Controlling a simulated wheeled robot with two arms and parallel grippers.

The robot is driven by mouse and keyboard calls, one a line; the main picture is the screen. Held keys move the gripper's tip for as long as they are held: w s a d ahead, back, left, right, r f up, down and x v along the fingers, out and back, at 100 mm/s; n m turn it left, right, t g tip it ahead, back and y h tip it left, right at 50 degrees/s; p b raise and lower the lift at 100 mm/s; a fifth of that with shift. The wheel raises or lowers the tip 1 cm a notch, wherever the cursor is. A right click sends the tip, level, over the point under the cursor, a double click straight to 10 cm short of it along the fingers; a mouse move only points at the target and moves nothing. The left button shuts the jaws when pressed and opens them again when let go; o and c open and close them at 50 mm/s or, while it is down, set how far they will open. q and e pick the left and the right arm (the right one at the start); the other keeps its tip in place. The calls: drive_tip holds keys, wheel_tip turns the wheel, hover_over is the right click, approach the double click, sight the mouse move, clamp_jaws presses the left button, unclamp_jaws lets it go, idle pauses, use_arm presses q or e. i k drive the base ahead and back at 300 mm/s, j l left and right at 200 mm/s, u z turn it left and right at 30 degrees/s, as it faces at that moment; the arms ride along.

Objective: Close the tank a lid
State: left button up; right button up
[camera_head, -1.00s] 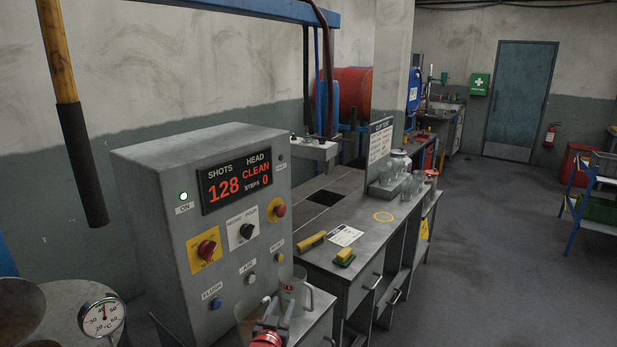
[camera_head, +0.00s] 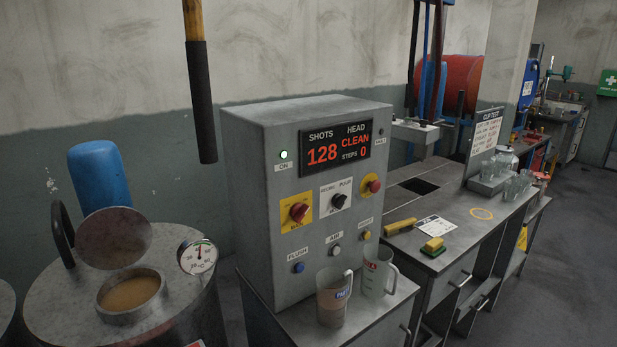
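A grey metal tank (camera_head: 55,310) stands at the lower left. Its round filler opening (camera_head: 131,296) is uncovered and shows amber liquid inside. The round grey lid (camera_head: 115,238) is raised and tilted back behind the opening. A black curved handle (camera_head: 62,230) stands to the left of the lid. A dial thermometer (camera_head: 197,257) is at the right side of the tank top. The tank's lettering is not readable here. Neither of my grippers is in view.
A grey control box (camera_head: 307,200) stands right of the tank, with two jugs (camera_head: 333,297) in front. A blue cylinder (camera_head: 98,175) is behind the tank. A black-gripped pole (camera_head: 201,100) hangs above. A workbench (camera_head: 455,235) runs to the right.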

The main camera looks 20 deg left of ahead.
sight(113, 238)
drive_tip(key=u, duration=1.65)
